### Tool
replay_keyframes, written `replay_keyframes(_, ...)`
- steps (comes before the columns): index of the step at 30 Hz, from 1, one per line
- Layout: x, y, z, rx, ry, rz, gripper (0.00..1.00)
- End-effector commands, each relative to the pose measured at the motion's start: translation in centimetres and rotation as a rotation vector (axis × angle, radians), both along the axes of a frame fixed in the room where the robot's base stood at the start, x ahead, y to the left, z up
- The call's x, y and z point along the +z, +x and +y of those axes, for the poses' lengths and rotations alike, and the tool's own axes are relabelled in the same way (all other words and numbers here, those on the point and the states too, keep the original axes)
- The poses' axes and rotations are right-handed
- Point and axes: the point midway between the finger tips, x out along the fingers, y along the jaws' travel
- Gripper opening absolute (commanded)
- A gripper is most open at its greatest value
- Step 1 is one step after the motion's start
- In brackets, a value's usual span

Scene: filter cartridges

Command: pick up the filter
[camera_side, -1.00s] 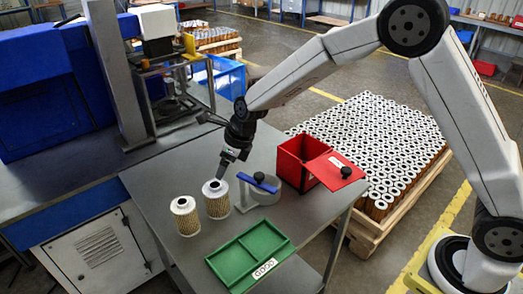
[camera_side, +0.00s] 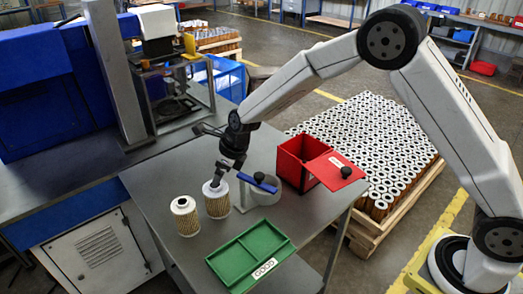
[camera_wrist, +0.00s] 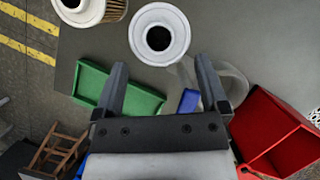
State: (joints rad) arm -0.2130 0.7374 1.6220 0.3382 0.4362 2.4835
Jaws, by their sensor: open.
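Two filters with white end caps and tan mesh sides stand upright on the grey table. The right one (camera_side: 217,202) is nearest my gripper; the left one (camera_side: 186,218) stands beside it. My gripper (camera_side: 217,179) is just above the right filter's top in the side view; contact cannot be told. In the wrist view, my gripper (camera_wrist: 161,63) has its two fingers apart with nothing between them. One filter (camera_wrist: 176,49), with its dark centre hole showing, lies just beyond the fingertips. The other filter (camera_wrist: 113,10) is cut off at the top edge.
A green divided tray labelled GOOD (camera_side: 237,246) sits at the table front. A red box (camera_side: 291,163) and a grey ring-shaped holder with a blue bar (camera_side: 265,197) stand right of the filters. A machine frame (camera_side: 209,92) stands behind. A pallet of filters is beyond the table.

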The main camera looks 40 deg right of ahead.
Motion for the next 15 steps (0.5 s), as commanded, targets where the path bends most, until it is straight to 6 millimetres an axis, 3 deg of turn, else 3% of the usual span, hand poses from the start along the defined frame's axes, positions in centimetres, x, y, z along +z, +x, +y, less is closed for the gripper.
replay_keyframes(15,-3.7,1.5,1.2,0.001,0.002,-0.001,0.93)
